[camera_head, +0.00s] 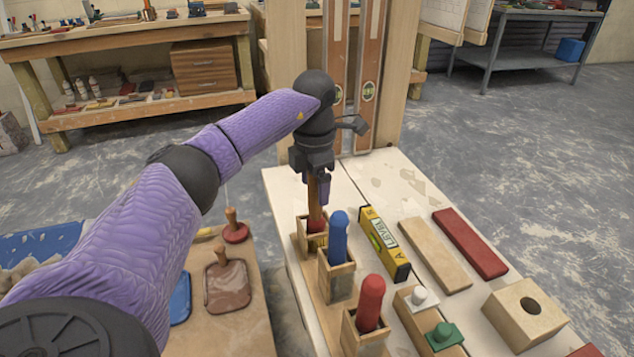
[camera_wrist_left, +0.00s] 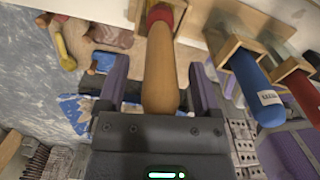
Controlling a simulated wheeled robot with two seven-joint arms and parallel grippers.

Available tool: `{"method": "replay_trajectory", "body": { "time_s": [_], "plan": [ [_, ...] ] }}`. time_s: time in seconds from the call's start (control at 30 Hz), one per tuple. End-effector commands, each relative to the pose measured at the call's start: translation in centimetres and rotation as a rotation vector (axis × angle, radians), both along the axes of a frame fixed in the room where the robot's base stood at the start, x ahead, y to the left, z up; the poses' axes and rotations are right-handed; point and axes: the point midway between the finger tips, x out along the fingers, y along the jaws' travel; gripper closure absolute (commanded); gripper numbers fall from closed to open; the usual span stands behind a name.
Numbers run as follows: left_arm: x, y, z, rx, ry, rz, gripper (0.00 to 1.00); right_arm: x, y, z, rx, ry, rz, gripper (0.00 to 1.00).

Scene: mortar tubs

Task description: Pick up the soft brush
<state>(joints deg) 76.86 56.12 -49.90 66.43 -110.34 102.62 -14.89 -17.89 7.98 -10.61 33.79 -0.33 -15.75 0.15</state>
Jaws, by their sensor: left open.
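A tool with a tan wooden handle (camera_head: 314,207) and a red collar stands upright in a small wooden holder box (camera_head: 312,242). Its lower end is hidden in the box, so I see no bristles. My left gripper (camera_head: 319,188) points down over this handle. In the left wrist view the handle (camera_wrist_left: 160,62) lies between the two open fingers of my left gripper (camera_wrist_left: 160,78), with a gap on each side. A blue handle (camera_head: 338,236) and a red handle (camera_head: 371,302) stand in neighbouring boxes. No label shows which tool is the soft brush. My right gripper is not in view.
A yellow level (camera_head: 384,243), a wooden block (camera_head: 435,254) and a red bar (camera_head: 469,243) lie right of the holders on the white table (camera_head: 390,182). A perforated wooden block (camera_head: 525,314) is at front right.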

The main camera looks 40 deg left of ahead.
Motion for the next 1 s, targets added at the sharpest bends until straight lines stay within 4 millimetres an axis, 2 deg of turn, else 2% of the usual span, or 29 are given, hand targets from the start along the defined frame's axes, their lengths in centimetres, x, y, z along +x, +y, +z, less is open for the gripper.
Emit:
{"method": "replay_trajectory", "body": {
  "time_s": [0.03,0.07,0.4,0.7,0.77,0.9,1.0],
  "plan": [
    [0.0,0.0,0.1,0.000,0.000,0.000,0.23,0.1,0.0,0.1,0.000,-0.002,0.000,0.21],
    [0.0,0.0,0.1,0.000,0.000,0.000,0.30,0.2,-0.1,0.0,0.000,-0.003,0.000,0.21],
    [0.0,0.0,0.1,0.000,0.000,0.000,1.00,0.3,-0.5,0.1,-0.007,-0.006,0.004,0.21],
    [0.0,0.0,0.5,-0.001,-0.002,0.000,1.00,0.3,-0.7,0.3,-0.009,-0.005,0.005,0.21],
    [0.0,0.0,1.6,0.000,-0.004,0.000,1.00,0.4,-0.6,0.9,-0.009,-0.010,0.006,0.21],
    [0.0,-0.1,5.8,-0.002,-0.009,0.000,1.00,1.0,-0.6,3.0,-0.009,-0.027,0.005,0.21],
    [0.0,0.0,8.3,-0.001,-0.007,0.000,1.00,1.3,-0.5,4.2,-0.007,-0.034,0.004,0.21]
  ]
}}
